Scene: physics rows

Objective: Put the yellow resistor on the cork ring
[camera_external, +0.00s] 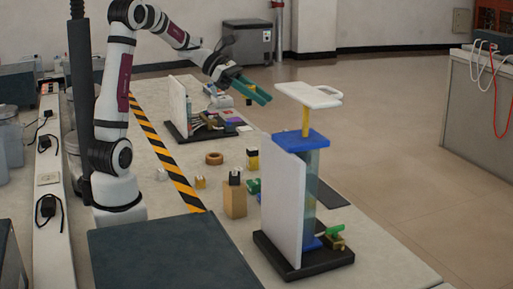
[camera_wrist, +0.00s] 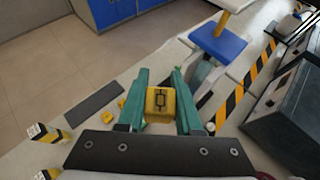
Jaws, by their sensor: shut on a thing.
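The yellow resistor (camera_wrist: 160,101) is a yellow block with a dark resistor symbol on its face. In the wrist view it sits between the two green fingers of my gripper (camera_wrist: 160,88), which is shut on it. In the external view my gripper (camera_external: 262,92) is high above the far part of the table, and the resistor is hard to make out there. The cork ring (camera_external: 214,158) is a brown ring lying flat on the table, nearer the camera than my gripper and well below it. I cannot make out the ring in the wrist view.
A tall stand (camera_external: 301,138) with a blue top and white plate rises at the right. A wooden block (camera_external: 235,201) bears a dark cube. A black-and-yellow block (camera_external: 252,158) stands right of the ring. A white-panelled board (camera_external: 181,106) stands behind. Striped tape (camera_external: 165,155) crosses the table.

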